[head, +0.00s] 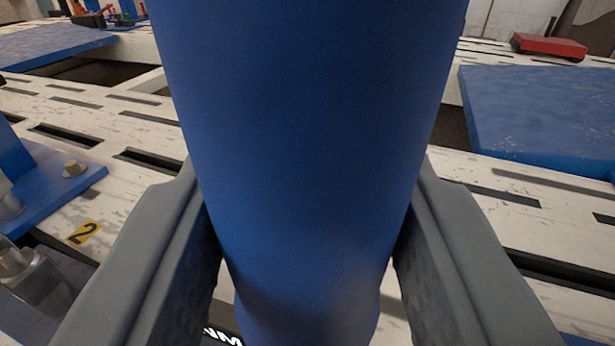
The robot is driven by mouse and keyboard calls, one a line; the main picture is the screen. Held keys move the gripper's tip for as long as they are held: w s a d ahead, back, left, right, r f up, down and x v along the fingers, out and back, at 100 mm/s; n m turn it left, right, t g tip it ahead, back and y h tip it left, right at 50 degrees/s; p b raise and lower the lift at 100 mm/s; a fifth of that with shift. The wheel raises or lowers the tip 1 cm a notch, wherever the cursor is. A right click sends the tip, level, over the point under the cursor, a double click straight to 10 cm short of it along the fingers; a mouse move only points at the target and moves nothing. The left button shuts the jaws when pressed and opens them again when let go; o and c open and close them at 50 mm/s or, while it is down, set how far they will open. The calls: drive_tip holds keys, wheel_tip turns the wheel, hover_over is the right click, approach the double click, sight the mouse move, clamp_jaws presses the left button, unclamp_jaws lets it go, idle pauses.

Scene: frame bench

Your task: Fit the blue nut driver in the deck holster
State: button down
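The blue nut driver (310,130) fills the middle of the head view, very close to the camera. Its thick, smooth blue body runs from the top edge to the bottom edge and narrows downward. My gripper (308,270) has one grey finger on each side of the driver, both against its surface, shut on it. The lower end of the driver is cut off by the picture's bottom edge. I cannot make out the deck holster; the driver hides the middle of the scene.
A white slotted deck (110,105) spreads behind. Blue plates lie at the far left (50,42) and right (545,110). A blue bracket with a bolt (74,168) and a yellow "2" label (84,232) are at left. A red object (548,46) sits at the back right.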

sight(307, 314)
drive_tip(key=shift+f, duration=2.6)
wheel_tip(307, 314, down, 9)
idle(4.3)
drive_tip(key=c, duration=0.8)
unclamp_jaws()
drive_tip(key=shift+f, duration=0.15)
